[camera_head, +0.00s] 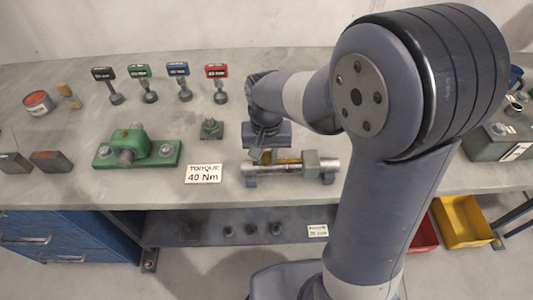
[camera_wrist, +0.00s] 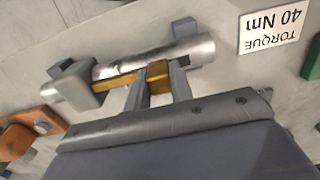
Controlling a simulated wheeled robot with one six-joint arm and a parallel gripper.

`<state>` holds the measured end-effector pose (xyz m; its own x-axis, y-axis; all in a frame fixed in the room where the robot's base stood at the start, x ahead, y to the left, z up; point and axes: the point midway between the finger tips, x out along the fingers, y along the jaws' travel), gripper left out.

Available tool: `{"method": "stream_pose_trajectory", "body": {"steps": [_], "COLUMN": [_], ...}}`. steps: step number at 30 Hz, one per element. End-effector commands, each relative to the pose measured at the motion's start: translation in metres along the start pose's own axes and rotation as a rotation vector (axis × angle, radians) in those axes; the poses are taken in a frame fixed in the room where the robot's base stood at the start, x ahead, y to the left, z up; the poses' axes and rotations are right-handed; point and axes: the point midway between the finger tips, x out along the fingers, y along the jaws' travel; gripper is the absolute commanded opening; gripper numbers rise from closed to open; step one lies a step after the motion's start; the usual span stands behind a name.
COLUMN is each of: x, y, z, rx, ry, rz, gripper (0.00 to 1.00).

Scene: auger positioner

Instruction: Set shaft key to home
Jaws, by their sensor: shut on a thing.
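A silver shaft (camera_head: 256,169) lies across grey supports on the bench. It also shows in the wrist view (camera_wrist: 195,50). A grey block (camera_head: 312,163) sits around or against one end of the shaft. In the wrist view this block (camera_wrist: 85,88) is at the left. A brass-coloured key (camera_wrist: 158,76) is between the fingers of my gripper (camera_wrist: 158,86), which is shut on it close to the shaft. A brass strip (camera_wrist: 118,80) runs along the shaft from the block towards the fingers. I cannot tell whether strip and key are one piece. My arm partly covers this area in the head view.
A "TORQUE 40 Nm" card (camera_head: 204,174) lies left of the shaft. A green clamp (camera_head: 137,149) stands farther left. A small dark fixture (camera_head: 211,129) stands behind the card. Several coloured-handled tools (camera_head: 178,78) stand at the back. A grey box (camera_head: 497,142) is at the right.

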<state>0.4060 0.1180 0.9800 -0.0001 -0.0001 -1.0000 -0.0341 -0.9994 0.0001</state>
Motion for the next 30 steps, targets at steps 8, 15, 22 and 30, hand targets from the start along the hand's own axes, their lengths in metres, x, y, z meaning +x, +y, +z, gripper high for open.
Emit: {"method": "stream_pose_trajectory", "body": {"steps": [8, 15, 22, 30], "x": [0.000, -0.001, 0.000, 0.000], "y": [0.033, 0.047, 0.048, 0.047], "z": [-0.001, 0.000, 0.000, 0.000], "rx": [0.006, 0.000, -0.001, 0.000], "ry": [0.000, 0.001, 0.001, 0.001], "rz": [0.001, 0.001, 0.004, 0.002], "gripper": [0.00, 0.00, 0.23, 0.44]}}
